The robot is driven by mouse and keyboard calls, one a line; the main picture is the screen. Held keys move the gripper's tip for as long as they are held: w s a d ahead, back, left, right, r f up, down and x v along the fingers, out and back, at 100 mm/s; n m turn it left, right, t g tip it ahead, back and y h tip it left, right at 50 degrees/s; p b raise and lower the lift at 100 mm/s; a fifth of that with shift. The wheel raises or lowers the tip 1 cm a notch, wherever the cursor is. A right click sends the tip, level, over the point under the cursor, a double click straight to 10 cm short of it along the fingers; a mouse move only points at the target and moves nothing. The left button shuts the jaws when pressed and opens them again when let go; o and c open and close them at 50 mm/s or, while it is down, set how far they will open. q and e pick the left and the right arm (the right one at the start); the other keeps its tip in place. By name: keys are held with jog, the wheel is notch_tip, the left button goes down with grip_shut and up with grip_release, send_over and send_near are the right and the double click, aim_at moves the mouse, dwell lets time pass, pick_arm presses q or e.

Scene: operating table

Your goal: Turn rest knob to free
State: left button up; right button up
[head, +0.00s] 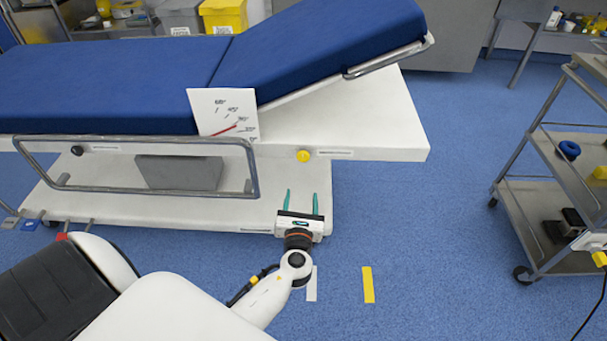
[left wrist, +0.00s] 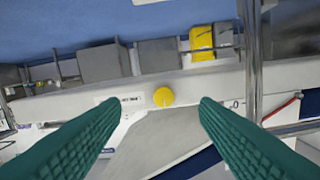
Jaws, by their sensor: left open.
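The yellow knob (head: 304,156) sits on the white side rail of the operating table, with a small label to its right in the head view. The backrest (head: 325,40) is blue and raised at an angle. An angle card (head: 222,113) with a red pointer stands beside it. My left gripper (head: 302,192) is open and empty, below the knob in the head view, with fingers pointing towards the table. In the left wrist view the knob (left wrist: 163,97) shows between the two green fingers (left wrist: 160,105), apart from both. My right gripper is not in view.
A metal side rail (head: 140,143) runs along the table left of the knob, with a black knob (head: 77,150) behind it. A metal trolley (head: 555,180) stands at the right. The blue floor with a yellow strip (head: 368,285) is clear between table and trolley.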

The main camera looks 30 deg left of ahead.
aim_at(303, 158)
pick_arm(q)
jog(key=shift+m+y, duration=0.4)
jog(key=x, duration=0.3)
jog(key=r+x, duration=0.1)
jog(key=x, duration=0.3)
jog(key=r+b+x, duration=0.1)
jog(key=x, duration=0.3)
jog(key=shift+w+r, duration=0.1)
jog(key=shift+r, duration=0.05)
jog(key=shift+w+a, duration=0.25)
jog(key=shift+w, duration=0.3)
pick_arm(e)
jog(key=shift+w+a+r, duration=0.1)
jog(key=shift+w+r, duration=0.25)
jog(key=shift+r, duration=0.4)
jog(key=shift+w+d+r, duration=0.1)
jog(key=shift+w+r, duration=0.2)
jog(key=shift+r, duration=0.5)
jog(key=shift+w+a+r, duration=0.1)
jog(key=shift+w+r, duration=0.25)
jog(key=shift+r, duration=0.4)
pick_arm(q)
jog(key=c, duration=1)
jog(key=shift+o, duration=0.2)
